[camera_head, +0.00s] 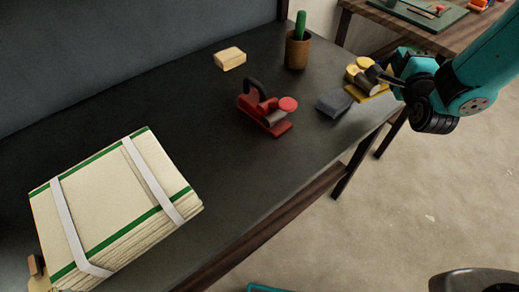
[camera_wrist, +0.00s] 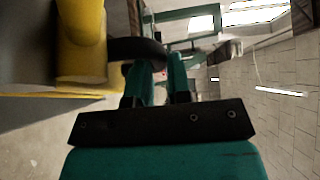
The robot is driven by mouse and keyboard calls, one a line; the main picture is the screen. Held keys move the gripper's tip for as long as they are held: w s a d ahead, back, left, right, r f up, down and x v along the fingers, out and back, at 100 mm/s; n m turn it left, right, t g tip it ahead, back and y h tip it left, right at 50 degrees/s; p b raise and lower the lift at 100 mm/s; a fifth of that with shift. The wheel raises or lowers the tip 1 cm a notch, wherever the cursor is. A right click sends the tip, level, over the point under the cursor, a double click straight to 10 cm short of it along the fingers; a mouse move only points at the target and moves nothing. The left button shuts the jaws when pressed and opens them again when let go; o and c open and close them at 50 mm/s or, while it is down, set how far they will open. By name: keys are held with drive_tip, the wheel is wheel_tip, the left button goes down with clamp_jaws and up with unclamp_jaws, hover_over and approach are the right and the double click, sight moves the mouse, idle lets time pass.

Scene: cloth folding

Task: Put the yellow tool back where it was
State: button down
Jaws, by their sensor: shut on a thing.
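The yellow tool (camera_head: 360,92) stands near the right edge of the dark table, with a yellow base and yellow rounded parts. My gripper (camera_head: 384,76) reaches in from the right and is shut on the tool's dark handle. In the wrist view the fingers (camera_wrist: 158,72) close at the end of the curved black handle (camera_wrist: 138,48), and the yellow body (camera_wrist: 82,45) is at the upper left. The base looks at or very near the tabletop; I cannot tell whether it touches.
A grey block (camera_head: 334,103) sits just left of the yellow tool. A red tool (camera_head: 268,112), a brown cup (camera_head: 297,52) with a green thing, a pale yellow block (camera_head: 230,58) and a strapped cream stack (camera_head: 115,200) share the dark table (camera_head: 190,120). A wooden table (camera_head: 400,22) is behind.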

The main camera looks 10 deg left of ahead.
drive_tip(key=s+a+r+n+g+y+b, duration=0.1)
drive_tip(key=s+a+r+n+y+b, duration=0.2)
drive_tip(key=a, duration=0.8)
drive_tip(key=s+a+r+n+g+y+b, duration=0.1)
drive_tip(key=a+r+n+g+y+b, duration=0.25)
drive_tip(key=a, duration=0.85)
drive_tip(key=s+a+r+n+g+y+b, duration=0.2)
drive_tip(key=s+a+r+g+y+b, duration=0.1)
drive_tip(key=s+a, duration=0.4)
drive_tip(key=s+a+r+n+g+y+b, duration=0.2)
drive_tip(key=s+a+r+n+y, duration=0.15)
drive_tip(key=s+a, duration=0.45)
drive_tip(key=shift+m, duration=0.6)
drive_tip(key=f+b, duration=0.2)
drive_tip(key=f, duration=0.4)
drive_tip(key=f+b, duration=0.2)
drive_tip(key=f, duration=0.5)
drive_tip(key=f+b, duration=0.2)
drive_tip(key=f, duration=0.4)
drive_tip(key=shift+w+d+f, duration=0.2)
drive_tip(key=shift+w+d, duration=0.05)
drive_tip(key=shift+w, duration=0.05)
drive_tip(key=shift+r, duration=0.1)
